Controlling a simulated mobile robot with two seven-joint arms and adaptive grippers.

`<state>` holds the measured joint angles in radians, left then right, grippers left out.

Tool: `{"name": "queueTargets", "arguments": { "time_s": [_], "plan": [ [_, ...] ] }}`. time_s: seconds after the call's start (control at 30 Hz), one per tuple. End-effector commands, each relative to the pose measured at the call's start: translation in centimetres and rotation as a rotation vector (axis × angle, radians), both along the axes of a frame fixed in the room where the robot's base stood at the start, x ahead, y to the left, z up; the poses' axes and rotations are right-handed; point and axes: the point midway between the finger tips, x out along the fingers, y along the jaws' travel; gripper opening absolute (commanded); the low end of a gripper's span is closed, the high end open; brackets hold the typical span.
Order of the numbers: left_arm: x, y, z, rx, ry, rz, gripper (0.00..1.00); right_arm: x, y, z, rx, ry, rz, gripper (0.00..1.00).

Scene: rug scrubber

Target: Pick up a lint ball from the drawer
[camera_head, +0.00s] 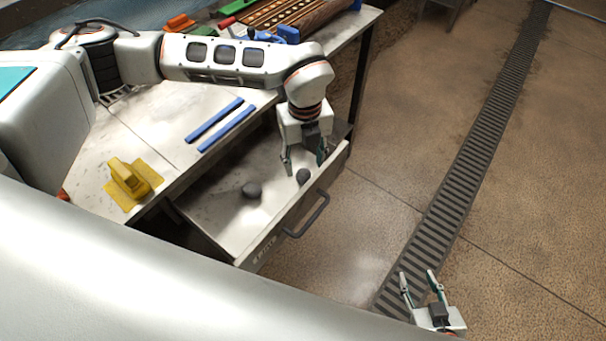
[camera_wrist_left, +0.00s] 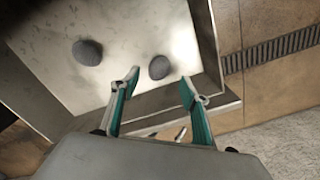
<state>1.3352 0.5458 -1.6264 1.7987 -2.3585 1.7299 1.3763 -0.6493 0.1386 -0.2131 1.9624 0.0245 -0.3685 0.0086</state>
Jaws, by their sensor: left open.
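The drawer (camera_head: 220,222) is pulled out from the table and holds two dark grey lint balls. One lint ball (camera_head: 303,176) lies near the drawer's front wall, just below my left gripper (camera_head: 304,165). The other lint ball (camera_head: 252,190) lies further left on the drawer floor. In the left wrist view the nearer lint ball (camera_wrist_left: 159,67) is just beyond and between the open fingertips of my left gripper (camera_wrist_left: 160,82), and the other lint ball (camera_wrist_left: 87,52) is to the left. My left gripper is empty. My right gripper (camera_head: 420,283) is open and empty over the floor at the lower right.
The drawer front has a dark handle (camera_head: 308,214). On the table (camera_head: 150,140) lie two blue strips (camera_head: 226,128) and a yellow scrubber (camera_head: 130,182). A rolled patterned rug (camera_head: 290,15) and coloured brushes are at the back. A floor drain grate (camera_head: 470,170) runs across the open floor.

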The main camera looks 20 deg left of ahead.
Motion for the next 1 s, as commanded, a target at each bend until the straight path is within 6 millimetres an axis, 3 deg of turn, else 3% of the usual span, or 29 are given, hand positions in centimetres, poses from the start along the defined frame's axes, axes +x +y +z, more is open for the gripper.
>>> {"name": "queueTargets", "arguments": {
  "time_s": [0.3, 0.53, 0.57, 0.67, 1.0],
  "plan": [
    [0.0, 0.2, -4.2, 0.000, 0.003, 0.001, 0.45, 0.1, 0.0, 0.2, 0.000, -0.002, -0.001, 0.40],
    [0.0, 0.2, -4.5, 0.000, 0.001, 0.001, 0.45, 0.1, 0.0, 0.2, 0.001, -0.003, -0.001, 0.40],
    [0.0, 0.2, -4.5, 0.000, 0.001, 0.001, 0.43, 0.1, 0.0, 0.2, 0.000, -0.003, 0.000, 0.40],
    [0.0, 0.2, -4.5, 0.000, 0.001, 0.001, 0.17, 0.1, 0.0, 0.2, 0.001, -0.003, -0.001, 0.40],
    [0.0, 0.3, -4.5, 0.000, 0.001, 0.001, 0.16, 0.1, 0.0, 0.2, 0.000, -0.003, 0.000, 0.40]
  ]
}}
